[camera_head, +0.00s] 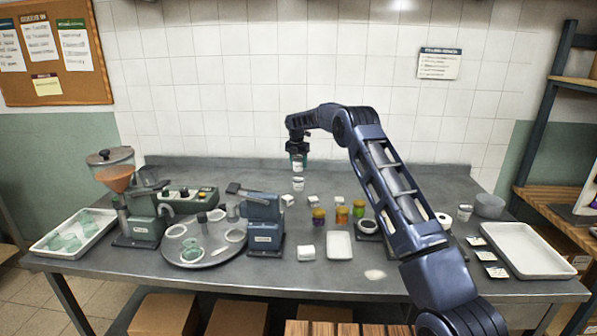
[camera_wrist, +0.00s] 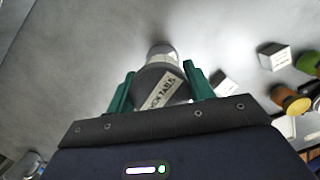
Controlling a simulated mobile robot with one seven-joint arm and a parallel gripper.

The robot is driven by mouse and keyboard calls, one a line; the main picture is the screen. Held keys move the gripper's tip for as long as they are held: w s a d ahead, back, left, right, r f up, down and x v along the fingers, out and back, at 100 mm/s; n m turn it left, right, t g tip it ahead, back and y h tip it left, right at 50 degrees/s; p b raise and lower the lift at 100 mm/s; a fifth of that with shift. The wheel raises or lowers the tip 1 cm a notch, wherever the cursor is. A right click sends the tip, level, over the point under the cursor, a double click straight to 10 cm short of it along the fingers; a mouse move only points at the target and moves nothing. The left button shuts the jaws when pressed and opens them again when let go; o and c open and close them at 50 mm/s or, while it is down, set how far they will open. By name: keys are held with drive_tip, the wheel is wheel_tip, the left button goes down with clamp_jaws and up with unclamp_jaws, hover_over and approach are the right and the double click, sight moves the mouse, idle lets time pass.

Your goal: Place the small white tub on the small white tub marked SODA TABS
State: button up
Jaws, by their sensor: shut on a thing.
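My gripper (camera_wrist: 158,88) is shut on a small tub (camera_wrist: 148,76), its green fingers on either side of it. The tub looks grey in shadow in the wrist view. A pale label on it shows lettering ending in TABS; the first word is unclear. In the head view, my gripper (camera_head: 298,162) points down over the back middle of the table. A small white tub (camera_head: 298,184) shows directly below the fingers. In the wrist view a white rounded shape (camera_wrist: 160,50) shows beyond the held tub. I cannot tell whether the two tubs touch.
A blue-grey press (camera_head: 264,222) and a round tray (camera_head: 205,256) are to the left. A white tray (camera_head: 530,252) lies at right. The table behind the tub is clear.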

sight(298, 169)
drive_tip(key=shift+f, duration=2.15)
drive_tip(key=shift+f, duration=0.1)
drive_tip(key=o, duration=1.1)
